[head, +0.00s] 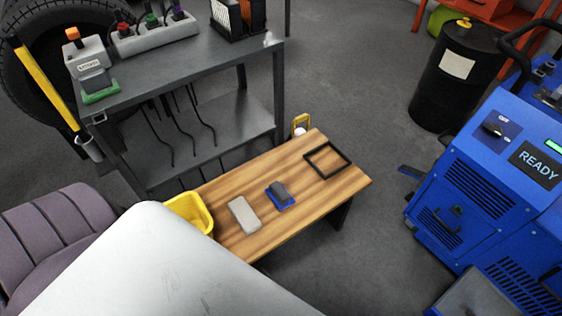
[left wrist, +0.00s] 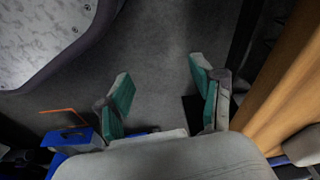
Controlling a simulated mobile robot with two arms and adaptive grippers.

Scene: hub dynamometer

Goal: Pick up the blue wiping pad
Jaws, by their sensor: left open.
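The blue wiping pad (head: 287,203), with a dark grey grip block on top, lies flat near the middle of a low wooden bench (head: 343,183). In the left wrist view, my left gripper (left wrist: 160,75) is open, its teal-lined fingers wide apart with only grey floor seen between them. The bench's wooden edge (left wrist: 290,85) shows to the right of the fingers. I cannot make out the pad clearly in the left wrist view. Neither gripper shows in the head view.
A grey block (head: 243,214) lies left of the pad, and a yellow bin (head: 201,216) is at the bench's left end. A black frame (head: 345,152) lies at the right end. A grey metal shelf (head: 190,62) stands behind; a blue machine (head: 480,205) stands right.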

